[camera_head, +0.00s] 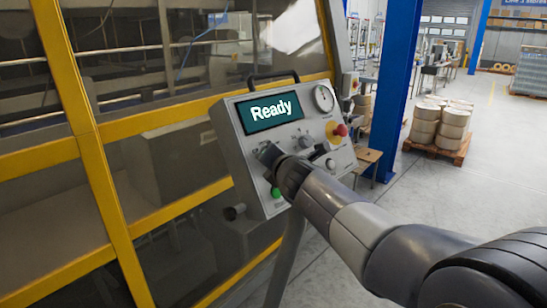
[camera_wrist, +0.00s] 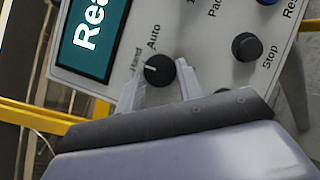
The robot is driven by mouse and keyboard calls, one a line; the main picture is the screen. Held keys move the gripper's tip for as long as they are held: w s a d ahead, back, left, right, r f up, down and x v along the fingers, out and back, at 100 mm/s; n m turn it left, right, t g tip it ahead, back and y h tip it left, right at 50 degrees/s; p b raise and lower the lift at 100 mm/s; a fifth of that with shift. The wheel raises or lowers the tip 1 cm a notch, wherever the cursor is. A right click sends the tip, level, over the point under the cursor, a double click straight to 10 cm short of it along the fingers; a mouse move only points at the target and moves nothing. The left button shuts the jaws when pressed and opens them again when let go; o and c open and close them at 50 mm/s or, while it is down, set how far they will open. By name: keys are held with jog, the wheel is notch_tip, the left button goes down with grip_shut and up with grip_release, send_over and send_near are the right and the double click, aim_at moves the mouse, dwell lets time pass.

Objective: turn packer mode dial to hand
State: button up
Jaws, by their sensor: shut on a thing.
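The packer mode dial (camera_wrist: 160,71) is a round black knob on the grey control panel (camera_wrist: 205,45). The words "Hand" and "Auto" are printed beside it. Its white mark points left in the wrist view, toward "Hand". My gripper (camera_wrist: 159,77) is shut on the dial, with one pale finger on each side of it. In the head view my gripper (camera_head: 272,158) reaches the left part of the panel and hides the dial.
The panel has a "Ready" display (camera_head: 270,112), a gauge (camera_head: 323,98), a red mushroom button (camera_head: 340,130) and a green button (camera_head: 276,192). A black Stop knob (camera_wrist: 246,46) is near my right finger. Yellow-framed machine guarding (camera_head: 95,150) stands at left.

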jog(key=o, duration=1)
jog(key=shift+p+v, duration=1.05)
jog(key=shift+v, duration=4.4)
jog(key=shift+f, duration=0.1)
jog(key=b+x, duration=0.2)
jog(key=x, duration=0.9)
